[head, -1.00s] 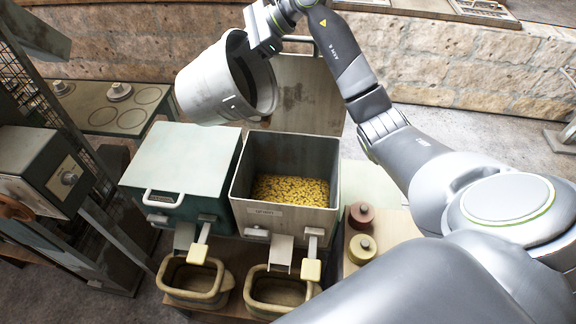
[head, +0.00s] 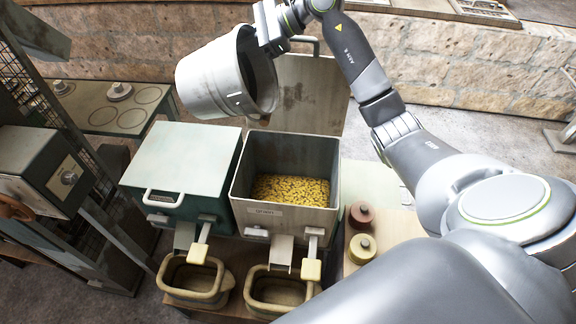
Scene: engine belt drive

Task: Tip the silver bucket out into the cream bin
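The silver bucket (head: 213,78) hangs in the air above and behind the bins, tilted on its side with its mouth toward the right. My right gripper (head: 268,32) is at the bucket's upper rim and appears shut on it; the fingertips are partly hidden. The open cream bin (head: 283,218) stands below and to the right of the bucket, its lid (head: 312,95) raised behind it. Yellow grains (head: 290,190) lie inside this bin. The bucket's inside is dark, and I cannot see any contents. My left gripper is not in view.
A closed pale green bin (head: 184,160) stands left of the cream bin. Two tubs (head: 197,282) (head: 277,292) sit below the chutes. Red and yellow weights (head: 362,215) (head: 362,248) stand to the right. A green table (head: 115,108) is at the back left.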

